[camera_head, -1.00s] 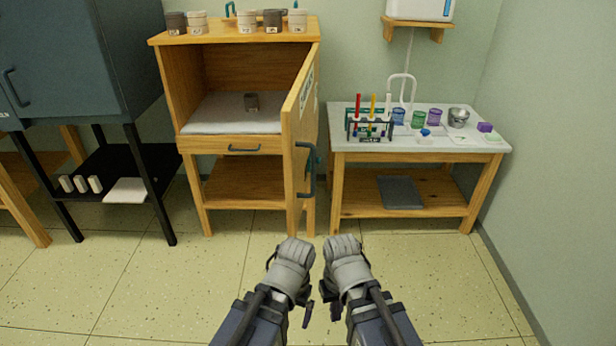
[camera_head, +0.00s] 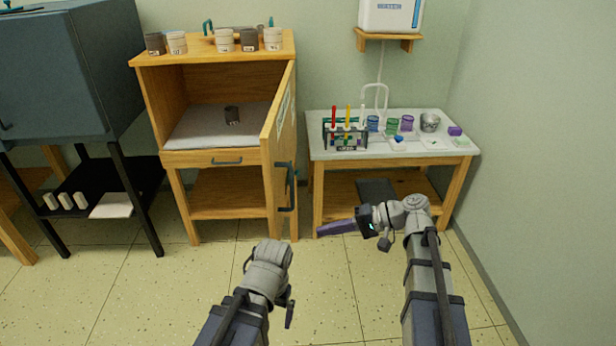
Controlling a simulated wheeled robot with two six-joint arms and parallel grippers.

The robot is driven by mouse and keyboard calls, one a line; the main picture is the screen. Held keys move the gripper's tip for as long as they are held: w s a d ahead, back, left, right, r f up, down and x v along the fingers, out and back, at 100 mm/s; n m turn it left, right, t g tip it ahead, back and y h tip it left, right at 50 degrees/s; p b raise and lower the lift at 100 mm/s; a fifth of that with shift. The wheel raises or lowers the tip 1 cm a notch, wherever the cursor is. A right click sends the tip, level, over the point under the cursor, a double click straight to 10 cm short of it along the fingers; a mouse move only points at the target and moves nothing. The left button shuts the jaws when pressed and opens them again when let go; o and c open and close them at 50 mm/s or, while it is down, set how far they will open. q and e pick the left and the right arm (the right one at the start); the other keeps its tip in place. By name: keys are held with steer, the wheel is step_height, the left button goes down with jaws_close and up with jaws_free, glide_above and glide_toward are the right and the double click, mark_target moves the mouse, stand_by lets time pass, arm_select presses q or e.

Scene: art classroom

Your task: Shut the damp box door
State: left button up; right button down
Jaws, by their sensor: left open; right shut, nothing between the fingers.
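The damp box (camera_head: 150,100) is a wooden cabinet, open at the front. Its door (camera_head: 279,140) is hinged on the right side and stands swung wide open toward me, seen almost edge-on. A dark teal handle (camera_head: 291,187) is on the door's right-facing side. My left gripper (camera_head: 289,312) is open in the lower middle, below the box and away from the door.
Several labelled pots (camera_head: 224,40) stand on top of the box. To the right, a wooden table (camera_head: 330,151) holds a test tube rack (camera_head: 345,132), coloured cups and a metal bowl (camera_head: 430,122). A dark blue cabinet (camera_head: 75,70) stands at the left. The tiled floor (camera_head: 170,285) in front is clear.

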steer(key=w+d+r+m+t+y+p, duration=0.1)
steer(key=w+d+r+m+t+y, duration=0.2)
steer(key=d+r, duration=0.65)
arm_select(q)
steer(key=shift+r, duration=1)
arm_select(e)
steer(key=w+a+n, duration=0.1)
steer(key=w+a, duration=0.1)
steer(key=a, duration=1.2)
steer(key=shift+r+y, duration=0.4)
steer(key=shift+a, duration=0.15)
